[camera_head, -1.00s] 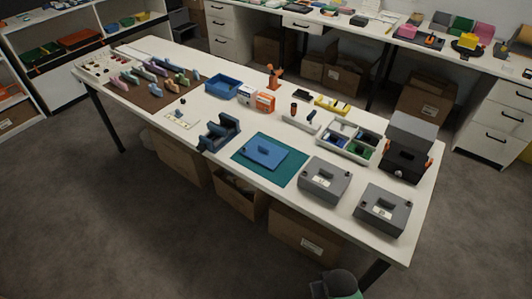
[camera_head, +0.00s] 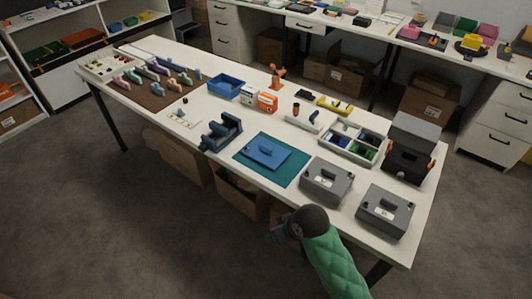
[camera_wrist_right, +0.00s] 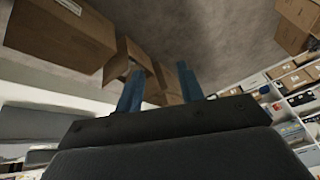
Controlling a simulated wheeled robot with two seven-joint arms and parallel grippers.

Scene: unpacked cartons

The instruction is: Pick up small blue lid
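The small blue lid (camera_head: 266,153), a flat plate with a raised handle, lies on a green mat (camera_head: 294,174) near the front edge of the white table. My right gripper (camera_head: 276,234) is in front of the table, below and apart from the lid. In the right wrist view its two blue fingers (camera_wrist_right: 160,88) stand apart with nothing between them. The lid cannot be made out in the wrist view. My left gripper is not in view.
A divided tray (camera_head: 353,142) is behind. Cartons (camera_head: 241,197) sit under the table near my right arm.

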